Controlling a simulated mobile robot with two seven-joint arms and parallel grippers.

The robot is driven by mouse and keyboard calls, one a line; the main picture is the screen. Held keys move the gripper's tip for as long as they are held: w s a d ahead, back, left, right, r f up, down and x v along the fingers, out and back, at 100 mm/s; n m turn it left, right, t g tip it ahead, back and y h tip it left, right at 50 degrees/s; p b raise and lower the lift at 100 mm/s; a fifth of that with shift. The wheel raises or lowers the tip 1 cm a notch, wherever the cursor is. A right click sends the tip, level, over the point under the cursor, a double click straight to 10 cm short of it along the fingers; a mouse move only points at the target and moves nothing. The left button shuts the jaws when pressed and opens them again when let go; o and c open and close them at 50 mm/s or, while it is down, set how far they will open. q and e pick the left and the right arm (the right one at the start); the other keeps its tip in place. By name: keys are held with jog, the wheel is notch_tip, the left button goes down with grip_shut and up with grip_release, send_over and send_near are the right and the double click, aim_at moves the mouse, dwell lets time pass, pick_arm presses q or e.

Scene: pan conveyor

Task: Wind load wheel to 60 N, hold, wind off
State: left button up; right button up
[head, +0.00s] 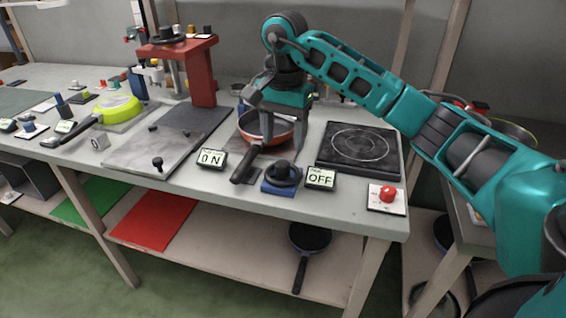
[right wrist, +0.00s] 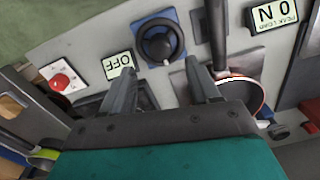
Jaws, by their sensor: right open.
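A black handwheel (head: 284,174) with a small knob sits on a blue base at the bench's front edge. It also shows in the right wrist view (right wrist: 158,46), just beyond the fingertips. The peak load display (head: 211,158) reads 0 N, and in the right wrist view (right wrist: 273,14) it also reads 0 N. A second display (head: 320,178) reads OFF. My right gripper (head: 271,135) is open and empty, over the red pan (head: 282,130) behind the wheel. In the right wrist view (right wrist: 160,70) its fingers straddle empty space, apart from the wheel. My left gripper is out of view.
The pan's dark handle (head: 244,165) reaches forward left of the wheel. A black hotplate (head: 358,147) and a red button (head: 387,195) lie right. A red press (head: 203,80) with a black wheel on top stands behind left. The grey plate (head: 150,150) is mostly clear.

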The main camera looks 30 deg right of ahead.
aim_at(283, 163)
notch_tip(283, 163, down, 6)
jog(key=shift+f+b, duration=0.1)
jog(key=shift+b, duration=0.2)
jog(key=c, duration=1)
